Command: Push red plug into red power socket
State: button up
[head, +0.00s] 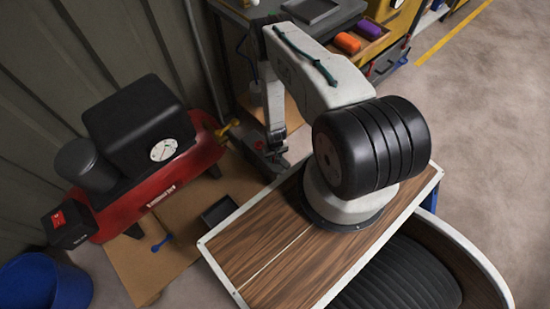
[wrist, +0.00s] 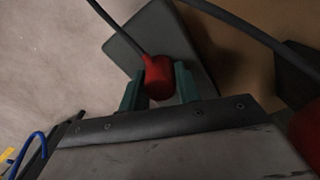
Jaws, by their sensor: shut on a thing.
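The red plug (wrist: 159,77) sits between the two green fingers of my gripper (wrist: 160,86) in the wrist view, and the fingers are shut on it. A dark cable runs from the plug to the upper left. In the head view my gripper (head: 274,152) hangs low beyond the wooden top, near the brown board; the plug is too small to make out clearly there. I cannot make out a red power socket for certain in either view.
A red compressor (head: 165,178) with a black box and gauge stands at left on a brown board (head: 150,262). A blue bucket (head: 45,285) is at lower left. A dark tray (head: 219,211) lies near my gripper. A bench with orange (head: 347,43) and purple (head: 369,29) items stands behind.

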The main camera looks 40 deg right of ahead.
jog(key=shift+r, duration=0.45)
notch_tip(320, 180, up, 2)
jog(key=shift+r, duration=0.1)
jog(key=s+a, duration=0.1)
jog(key=s, duration=0.6)
jog(key=s+a+r, duration=0.1)
jog(key=s+a, duration=0.1)
jog(key=s, duration=0.6)
jog(key=shift+s+a+r, duration=0.2)
jog(key=shift+s+a, duration=0.1)
jog(key=w+r+n, duration=0.2)
jog(key=w+r, duration=1.8)
jog(key=w, duration=0.1)
jog(key=w+a+r, duration=0.2)
jog(key=r, duration=0.7)
jog(key=w+a+r+n, duration=0.1)
jog(key=w+a+r, duration=0.1)
jog(key=r, duration=0.7)
jog(key=w+a+r+n, duration=0.1)
jog(key=w+a+r, duration=0.2)
jog(key=r, duration=0.5)
jog(key=shift+w+r, duration=0.35)
jog(key=shift+r, duration=0.05)
